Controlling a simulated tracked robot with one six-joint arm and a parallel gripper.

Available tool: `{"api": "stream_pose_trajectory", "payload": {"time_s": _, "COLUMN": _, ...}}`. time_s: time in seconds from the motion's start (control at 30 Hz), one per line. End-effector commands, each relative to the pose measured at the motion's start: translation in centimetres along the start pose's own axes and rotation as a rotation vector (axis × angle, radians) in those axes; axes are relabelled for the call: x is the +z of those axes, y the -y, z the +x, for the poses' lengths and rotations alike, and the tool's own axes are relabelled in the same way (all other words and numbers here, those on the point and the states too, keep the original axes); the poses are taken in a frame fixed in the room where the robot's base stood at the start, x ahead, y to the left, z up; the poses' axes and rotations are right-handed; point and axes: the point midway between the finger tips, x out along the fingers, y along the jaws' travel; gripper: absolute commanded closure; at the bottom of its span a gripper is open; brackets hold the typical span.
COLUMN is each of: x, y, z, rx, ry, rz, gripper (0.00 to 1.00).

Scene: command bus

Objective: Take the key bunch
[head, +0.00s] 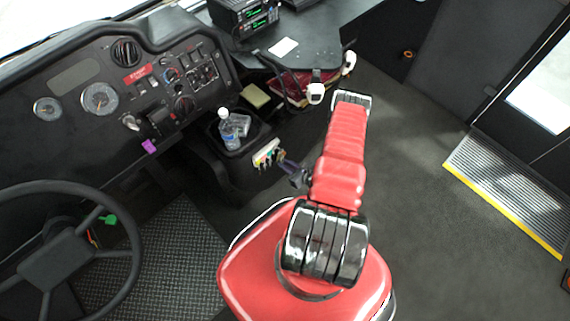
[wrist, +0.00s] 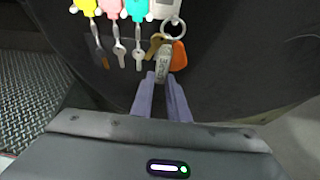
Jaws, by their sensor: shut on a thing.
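The key bunch (wrist: 179,56) is at the upper middle of the wrist view. It has a metal ring, an orange fob, a brass key and a grey tag or key with marks on it. Its ring hangs below a white piece at the top of the picture. My gripper (wrist: 162,78) is shut on the lower grey piece of the bunch, between its two purple-grey fingers. In the head view my gripper (head: 290,168) is beside the key rack (head: 266,152) on the dark console; the bunch is too small there to tell apart.
Several keys with yellow, pink and teal covers (wrist: 137,9) hang left of the bunch. A steering wheel (head: 65,250) is at the left. The dark floor (head: 420,130) at the right is clear, up to a yellow-edged step (head: 505,215).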

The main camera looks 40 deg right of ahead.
Motion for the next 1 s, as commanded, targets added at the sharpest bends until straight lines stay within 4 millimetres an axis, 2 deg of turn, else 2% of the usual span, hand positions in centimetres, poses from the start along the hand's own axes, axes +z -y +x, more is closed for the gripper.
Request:
{"api": "stream_pose_trajectory", "payload": {"time_s": 0.43, "x": -0.1, "y": 0.0, "z": -0.2, "rx": 0.0, "ry": 0.0, "rz": 0.0, "gripper": 1.0}}
{"api": "stream_pose_trajectory", "payload": {"time_s": 1.0, "x": -1.7, "y": 0.0, "z": -3.0, "rx": -0.001, "ry": 0.0, "rz": 0.0, "gripper": 1.0}}
